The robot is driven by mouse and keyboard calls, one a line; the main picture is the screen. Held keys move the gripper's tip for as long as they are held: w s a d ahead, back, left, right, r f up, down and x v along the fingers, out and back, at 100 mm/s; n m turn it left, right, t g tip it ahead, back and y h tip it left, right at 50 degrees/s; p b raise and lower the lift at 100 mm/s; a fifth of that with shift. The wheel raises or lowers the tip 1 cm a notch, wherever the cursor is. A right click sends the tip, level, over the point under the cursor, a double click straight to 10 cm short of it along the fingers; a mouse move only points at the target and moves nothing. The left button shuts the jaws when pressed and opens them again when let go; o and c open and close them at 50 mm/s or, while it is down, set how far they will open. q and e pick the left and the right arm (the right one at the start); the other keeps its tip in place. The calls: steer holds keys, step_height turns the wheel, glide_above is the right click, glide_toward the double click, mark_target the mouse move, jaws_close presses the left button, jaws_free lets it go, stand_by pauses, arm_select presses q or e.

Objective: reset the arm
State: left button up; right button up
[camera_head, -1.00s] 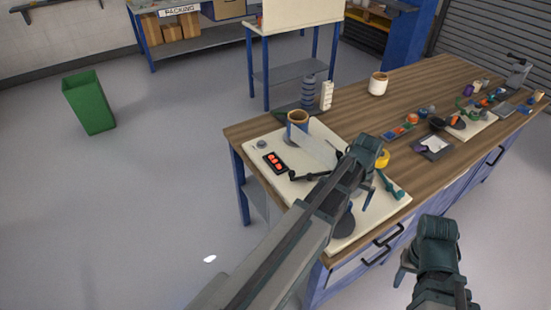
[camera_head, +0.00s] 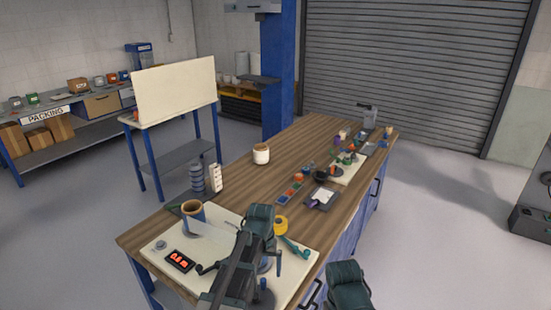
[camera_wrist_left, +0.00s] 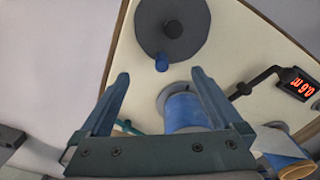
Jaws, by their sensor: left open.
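My left gripper (camera_head: 259,222) hangs over the cream board (camera_head: 165,262) at the near end of the wooden bench. In the left wrist view its two fingers (camera_wrist_left: 160,76) are spread apart with nothing between them. Beyond the fingers are a dark grey disc (camera_wrist_left: 183,18) with a small blue handle and a blue roller (camera_wrist_left: 184,111). The board also carries a red-lit display (camera_head: 180,261) and a blue and brown cylinder (camera_head: 193,216). My right arm's end (camera_head: 347,287) shows beside the bench's right edge; its fingers are not visible.
A yellow ring (camera_head: 281,225), a white mug (camera_head: 261,154), a grey ribbed post (camera_head: 197,178) and a white block (camera_head: 215,177) stand on the bench. Several small parts lie toward its far end. Open floor (camera_head: 440,230) lies to the right.

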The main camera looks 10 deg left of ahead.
arm_select(q)
steer(key=s+d+m+y, duration=0.1)
steer(key=s+d+m, duration=0.4)
steer(key=s+d, duration=0.7)
steer(key=s, duration=0.3)
steer(key=shift+s+d+m, duration=0.15)
steer(key=shift+m, duration=0.25)
